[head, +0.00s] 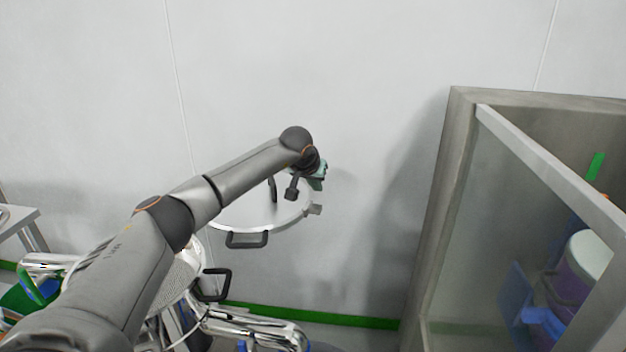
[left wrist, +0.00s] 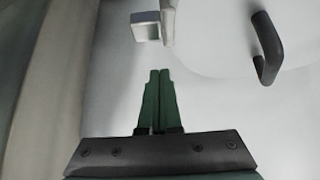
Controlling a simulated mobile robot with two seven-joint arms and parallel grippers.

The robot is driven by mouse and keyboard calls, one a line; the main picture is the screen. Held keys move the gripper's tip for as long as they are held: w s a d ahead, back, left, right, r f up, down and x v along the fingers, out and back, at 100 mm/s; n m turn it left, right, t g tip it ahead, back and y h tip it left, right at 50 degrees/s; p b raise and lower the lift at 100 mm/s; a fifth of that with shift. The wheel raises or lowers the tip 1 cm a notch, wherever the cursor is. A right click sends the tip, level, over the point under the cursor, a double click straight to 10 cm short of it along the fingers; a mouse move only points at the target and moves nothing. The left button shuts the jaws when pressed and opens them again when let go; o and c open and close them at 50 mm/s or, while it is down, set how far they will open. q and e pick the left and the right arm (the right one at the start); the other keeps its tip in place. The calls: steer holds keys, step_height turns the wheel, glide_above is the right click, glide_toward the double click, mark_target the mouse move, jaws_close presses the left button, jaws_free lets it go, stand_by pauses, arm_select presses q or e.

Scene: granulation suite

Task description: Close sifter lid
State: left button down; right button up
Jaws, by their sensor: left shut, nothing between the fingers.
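The sifter lid (head: 238,221) is a pale round disc with a metal rim, standing raised and apart from the sifter body (head: 188,275) below left. A black handle (head: 247,240) sits on its lower rim and a small square bracket (head: 315,210) on its right rim. My left gripper (head: 319,182) is at the lid's upper right edge, partly hidden by my wrist. In the left wrist view its green fingers (left wrist: 159,98) are shut and empty, beside the lid (left wrist: 215,45), with the bracket (left wrist: 147,27) ahead and a black handle (left wrist: 266,50) to the right. Contact is unclear.
A grey metal cabinet (head: 455,150) with a transparent front stands at the right, with a purple container (head: 573,280) inside. A plain wall is behind the lid. Shiny pipes (head: 250,328) and another black handle (head: 213,285) are at the sifter. A table (head: 20,218) is far left.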

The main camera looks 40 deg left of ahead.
mark_target(313, 204)
arm_select(q)
steer(key=shift+s+d+f+p, duration=0.25)
steer(key=shift+s+f, duration=0.25)
steer(key=shift+f, duration=0.15)
steer(key=shift+s+d+f+p, duration=0.1)
steer(key=shift+s+f+p, duration=0.1)
steer(key=shift+s+f, duration=0.35)
steer(key=shift+w+f, duration=0.1)
